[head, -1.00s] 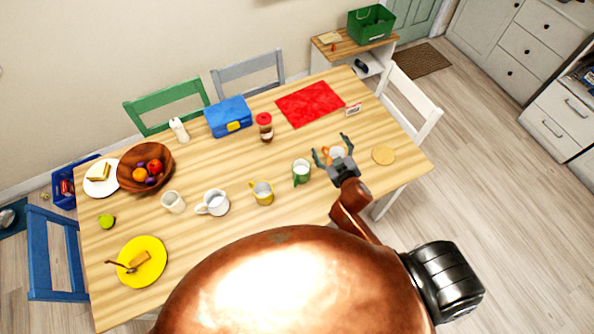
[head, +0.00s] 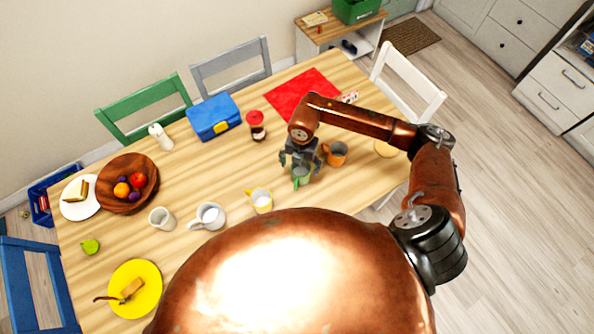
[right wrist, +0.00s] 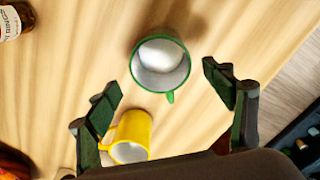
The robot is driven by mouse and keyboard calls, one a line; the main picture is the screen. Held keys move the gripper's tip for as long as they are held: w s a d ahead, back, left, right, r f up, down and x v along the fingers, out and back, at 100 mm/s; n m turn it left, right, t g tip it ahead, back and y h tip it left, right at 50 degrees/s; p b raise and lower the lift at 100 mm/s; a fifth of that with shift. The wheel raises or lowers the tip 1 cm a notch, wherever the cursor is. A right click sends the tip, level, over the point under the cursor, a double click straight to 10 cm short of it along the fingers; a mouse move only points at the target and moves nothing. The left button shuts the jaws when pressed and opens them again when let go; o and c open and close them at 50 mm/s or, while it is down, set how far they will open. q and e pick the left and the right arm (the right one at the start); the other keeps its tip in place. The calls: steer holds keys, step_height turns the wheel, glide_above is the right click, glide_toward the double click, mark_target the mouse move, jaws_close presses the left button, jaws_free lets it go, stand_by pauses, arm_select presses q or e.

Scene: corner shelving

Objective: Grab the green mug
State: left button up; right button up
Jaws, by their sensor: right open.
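The green mug (head: 301,177) stands upright on the table, with a white inside. In the head view it is partly hidden under my right gripper (head: 299,163). In the right wrist view the green mug (right wrist: 161,64) is seen from above, with its handle at its lower right. My right gripper (right wrist: 164,100) is open and empty. The mug lies beyond the fingertips in that view, between their lines, and I cannot tell whether they touch it. My left gripper is not in view.
A yellow mug (head: 260,200) stands close left of the green mug, and an orange mug (head: 336,153) close right. A white mug (head: 209,215), a pale cup (head: 162,218) and a jar (head: 256,125) are also on the wooden table (head: 225,175). The front right tabletop is clear.

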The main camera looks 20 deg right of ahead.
mark_target(300, 175)
steer(key=shift+w+d+f, duration=0.1)
steer(key=shift+d+f, duration=0.15)
steer(key=shift+f, duration=0.2)
steer(key=shift+w+d+f, duration=0.1)
steer(key=shift+d+f, duration=0.15)
steer(key=shift+f, duration=0.2)
steer(key=shift+s+a+f, duration=0.1)
steer(key=shift+a+f, duration=0.05)
steer(key=shift+f, duration=1.6)
steer(key=shift+a+f, duration=0.1)
steer(key=shift+f, duration=1.6)
steer(key=shift+c, duration=0.7)
steer(key=c, duration=1.5)
